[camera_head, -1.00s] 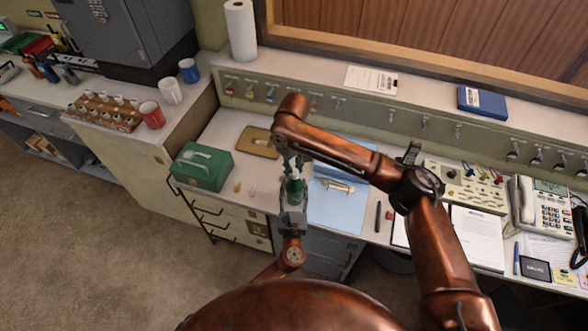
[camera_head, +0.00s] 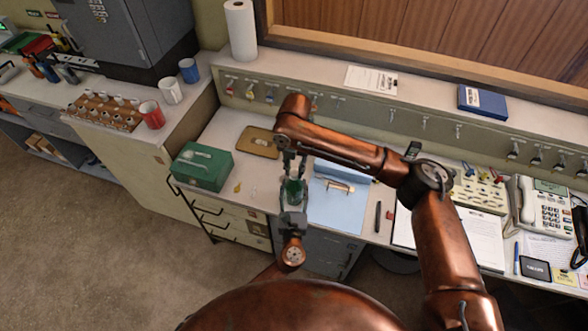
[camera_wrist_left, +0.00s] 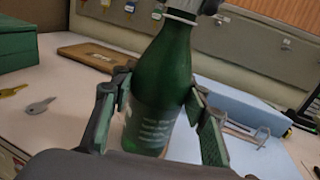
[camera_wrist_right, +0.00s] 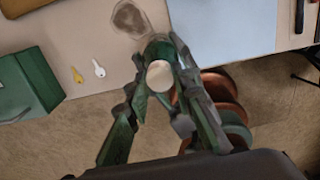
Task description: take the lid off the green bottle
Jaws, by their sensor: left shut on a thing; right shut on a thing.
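The green bottle (camera_head: 292,191) is upright at the front edge of the desk. In the left wrist view the bottle (camera_wrist_left: 158,95) stands between the two fingers of my left gripper (camera_wrist_left: 152,108), which is shut on its body. My right gripper (camera_head: 295,172) comes down from above at the bottle's top. In the right wrist view the pale round lid (camera_wrist_right: 160,76) sits between the fingertips of my right gripper (camera_wrist_right: 161,82), shut on it. The lid also shows at the top of the left wrist view (camera_wrist_left: 181,15), partly cut off. I cannot tell whether it still touches the neck.
A green case (camera_head: 202,167) stands left of the bottle, with a yellow key (camera_wrist_right: 77,75) and a silver key (camera_wrist_right: 99,69) nearby. A brown clipboard (camera_head: 259,142) lies behind. A blue sheet (camera_head: 335,212) with a small metal item lies right. A telephone (camera_head: 543,205) is far right.

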